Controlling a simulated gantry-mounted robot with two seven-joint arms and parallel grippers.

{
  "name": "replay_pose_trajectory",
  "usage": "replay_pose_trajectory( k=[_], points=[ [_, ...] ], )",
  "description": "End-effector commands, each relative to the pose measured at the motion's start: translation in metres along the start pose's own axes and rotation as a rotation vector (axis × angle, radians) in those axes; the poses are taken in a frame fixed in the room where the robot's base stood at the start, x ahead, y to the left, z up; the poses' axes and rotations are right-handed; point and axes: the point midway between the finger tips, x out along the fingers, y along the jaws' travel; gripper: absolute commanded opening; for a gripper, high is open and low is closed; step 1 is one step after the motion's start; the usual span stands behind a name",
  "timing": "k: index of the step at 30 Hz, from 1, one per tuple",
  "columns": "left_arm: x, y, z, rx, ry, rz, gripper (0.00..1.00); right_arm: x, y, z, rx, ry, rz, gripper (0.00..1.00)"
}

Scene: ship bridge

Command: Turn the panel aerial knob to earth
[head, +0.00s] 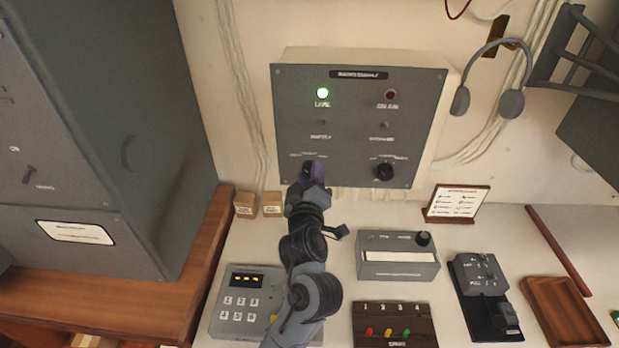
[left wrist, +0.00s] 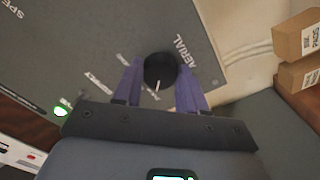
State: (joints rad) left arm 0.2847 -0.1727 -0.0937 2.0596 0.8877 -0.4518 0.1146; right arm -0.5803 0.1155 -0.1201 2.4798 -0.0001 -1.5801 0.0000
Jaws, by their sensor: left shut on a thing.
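The grey wall panel (head: 355,125) has a lit green lamp at its upper left and a dark red lamp at its upper right. My left gripper (head: 312,172) is at the panel's lower left and hides most of the aerial knob there. In the left wrist view the round black aerial knob (left wrist: 160,69) sits between the two purple fingers of my left gripper (left wrist: 160,80), which is shut on it. The word AERIAL is printed beside it. Its white pointer line points toward the gripper's palm. The other position labels are too blurred to read surely. My right gripper is not in view.
Another black knob (head: 384,172) is at the panel's lower right. A headset (head: 511,103) hangs to the right. Small boxes (head: 272,204), a keypad unit (head: 240,305) and a grey box with a knob (head: 398,256) stand on the desk below. A large grey cabinet (head: 120,120) fills the left.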

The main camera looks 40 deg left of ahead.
Motion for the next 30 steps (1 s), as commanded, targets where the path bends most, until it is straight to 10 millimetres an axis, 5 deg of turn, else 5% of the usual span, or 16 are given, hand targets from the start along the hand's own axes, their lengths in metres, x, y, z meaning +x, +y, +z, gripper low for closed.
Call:
replay_pose_trajectory(
  k=[5, 6, 11, 30],
  points=[
    [0.0, 0.0, -0.001, -0.003, 0.001, 0.0, 0.11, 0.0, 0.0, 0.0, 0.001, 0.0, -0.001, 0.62],
    [0.0, 0.0, -0.001, -0.002, 0.001, 0.0, 0.42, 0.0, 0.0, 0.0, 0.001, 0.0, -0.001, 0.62],
    [0.0, 0.0, -0.001, -0.001, 0.001, 0.0, 0.66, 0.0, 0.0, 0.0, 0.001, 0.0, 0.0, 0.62],
    [0.0, 0.002, -0.003, 0.106, 0.0, 0.001, 0.66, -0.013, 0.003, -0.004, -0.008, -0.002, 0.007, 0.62]
  ],
)
